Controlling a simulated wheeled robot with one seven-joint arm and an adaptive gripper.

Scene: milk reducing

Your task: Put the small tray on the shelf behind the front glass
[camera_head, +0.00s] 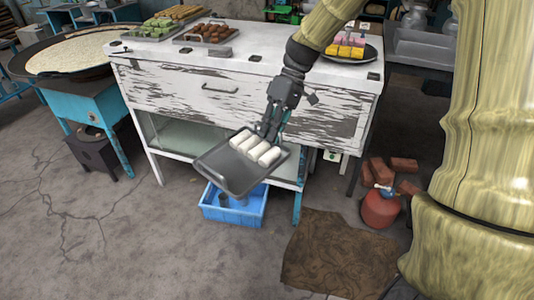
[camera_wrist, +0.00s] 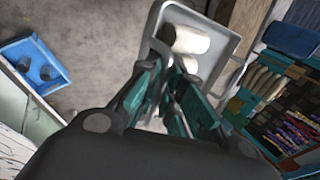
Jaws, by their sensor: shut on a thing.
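My gripper (camera_head: 268,134) is shut on the small grey metal tray (camera_head: 232,180) and holds it in the air in front of the white worn cabinet. Several white rolls (camera_head: 255,149) lie on the tray, towards the gripper side. In the wrist view, the tray (camera_wrist: 226,46) is beyond the gripper fingers (camera_wrist: 170,88), with white rolls (camera_wrist: 190,40) partly hidden by them. The front glass (camera_head: 180,135) is in the lower part of the cabinet, left of and behind the tray. The shelf behind it is hard to make out, and the tray and gripper hide part of that opening.
A blue crate (camera_head: 234,213) stands on the floor below the tray. A red gas bottle (camera_head: 380,207) and bricks (camera_head: 379,172) are to the right, near a brown mat (camera_head: 338,255). Trays of sweets (camera_head: 205,33) stand on the cabinet top. The floor at left front is clear.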

